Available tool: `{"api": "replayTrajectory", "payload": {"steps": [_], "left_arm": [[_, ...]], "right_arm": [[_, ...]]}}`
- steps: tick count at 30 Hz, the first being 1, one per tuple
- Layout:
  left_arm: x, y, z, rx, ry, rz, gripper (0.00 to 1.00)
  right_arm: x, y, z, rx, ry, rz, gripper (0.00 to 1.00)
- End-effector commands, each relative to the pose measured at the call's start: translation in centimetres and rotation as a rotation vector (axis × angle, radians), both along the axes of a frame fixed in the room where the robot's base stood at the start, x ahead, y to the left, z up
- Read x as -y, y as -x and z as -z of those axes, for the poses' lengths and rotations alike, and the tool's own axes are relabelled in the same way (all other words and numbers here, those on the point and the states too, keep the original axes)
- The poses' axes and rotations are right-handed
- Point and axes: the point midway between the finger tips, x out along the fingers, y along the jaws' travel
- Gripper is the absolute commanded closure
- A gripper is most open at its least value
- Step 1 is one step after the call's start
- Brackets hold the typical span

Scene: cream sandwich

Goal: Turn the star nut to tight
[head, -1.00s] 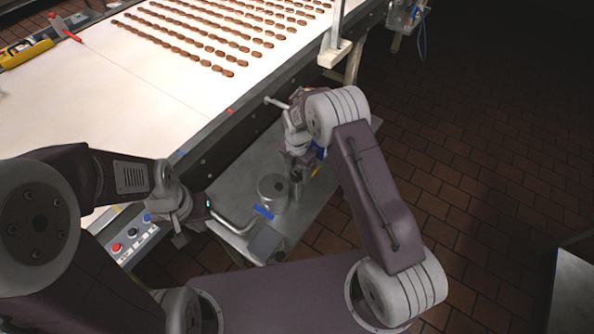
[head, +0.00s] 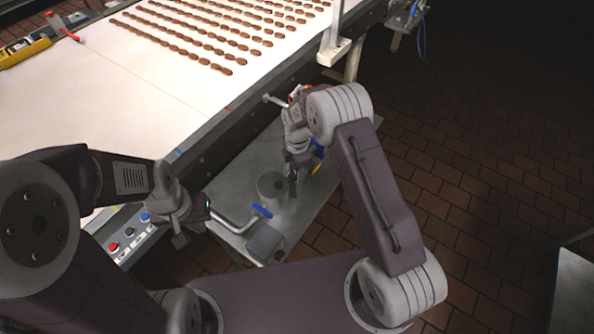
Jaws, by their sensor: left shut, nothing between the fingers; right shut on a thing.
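My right gripper (head: 292,186) points down beside a grey metal cylinder (head: 271,186) on the metal table (head: 316,207) next to the conveyor. It is shut on a small part that its own fingers and wrist hide. I cannot clearly make out the star nut; it may be that hidden part.
A bent pipe (head: 232,224) with a blue handle (head: 262,210) and a grey box (head: 265,243) sit left of and below the cylinder. The conveyor belt (head: 120,85) carries rows of brown biscuits. A button panel (head: 128,240) is at its near corner.

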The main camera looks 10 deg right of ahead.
Motion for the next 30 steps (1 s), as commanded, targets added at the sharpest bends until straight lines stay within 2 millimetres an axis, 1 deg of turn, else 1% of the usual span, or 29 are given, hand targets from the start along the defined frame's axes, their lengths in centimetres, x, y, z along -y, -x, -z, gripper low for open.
{"api": "replayTrajectory", "payload": {"steps": [12,30], "left_arm": [[0.0,0.0,0.9,0.000,0.000,0.000,1.00],[0.0,0.0,1.7,0.000,0.000,0.000,1.00]], "right_arm": [[-0.1,0.0,-0.1,0.005,-0.002,0.394,0.98],[-0.2,0.2,-0.2,0.007,-0.004,0.963,0.98]]}}
